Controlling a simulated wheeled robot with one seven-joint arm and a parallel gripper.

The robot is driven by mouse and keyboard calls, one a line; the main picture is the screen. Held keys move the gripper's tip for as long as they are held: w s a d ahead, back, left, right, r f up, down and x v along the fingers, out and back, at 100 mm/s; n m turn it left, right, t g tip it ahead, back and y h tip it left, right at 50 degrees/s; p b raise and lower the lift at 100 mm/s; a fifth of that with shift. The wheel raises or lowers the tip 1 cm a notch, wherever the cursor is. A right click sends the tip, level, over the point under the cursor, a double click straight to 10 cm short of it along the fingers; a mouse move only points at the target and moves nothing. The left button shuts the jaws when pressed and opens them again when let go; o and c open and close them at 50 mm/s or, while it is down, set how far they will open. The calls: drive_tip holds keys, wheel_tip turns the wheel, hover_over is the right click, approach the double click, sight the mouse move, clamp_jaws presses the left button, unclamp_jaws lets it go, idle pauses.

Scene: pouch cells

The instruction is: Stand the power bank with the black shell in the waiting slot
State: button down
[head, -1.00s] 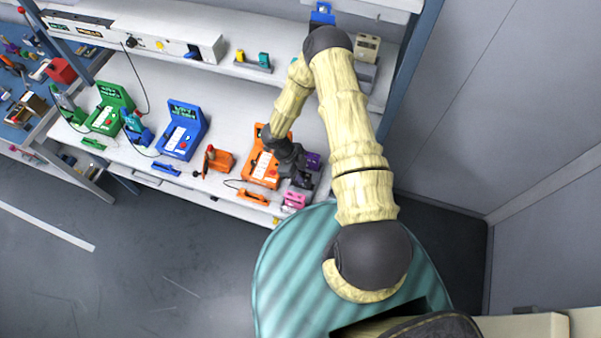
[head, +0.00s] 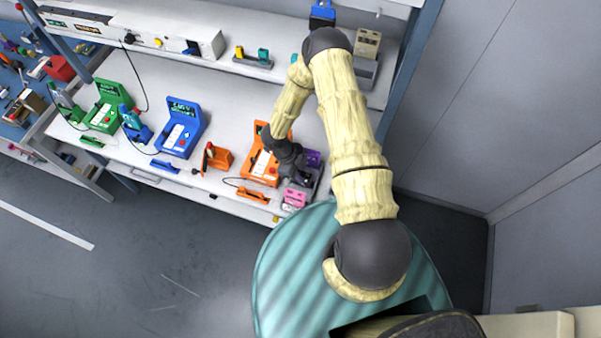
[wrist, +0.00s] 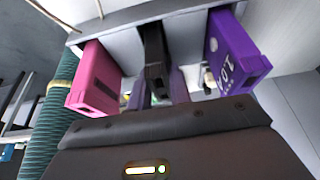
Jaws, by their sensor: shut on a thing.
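My gripper (head: 302,178) is low over a dark grey rack (head: 319,182) at the right end of the bench. In the wrist view my gripper (wrist: 160,92) is shut on the black power bank (wrist: 154,45), one finger on each side of it. The black power bank stands on edge between a pink power bank (wrist: 93,80) on the left and a purple one (wrist: 235,62) on the right, apart from both. The rack wall (wrist: 150,14) shows behind them. The black bank's lower end is hidden, so I cannot tell whether it touches the slot floor.
An orange tester (head: 262,166) stands close left of my gripper, with an orange handle piece (head: 252,195) before it. Blue (head: 182,130) and green (head: 108,107) testers stand further left. A shelf (head: 290,68) runs above the bench's back.

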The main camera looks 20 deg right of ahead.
drive_tip(key=c, duration=1.2)
unclamp_jaws()
drive_tip(key=shift+f, duration=0.1)
drive_tip(key=b+v, duration=0.4)
drive_tip(key=v, duration=1.3)
drive_tip(key=shift+r, duration=0.25)
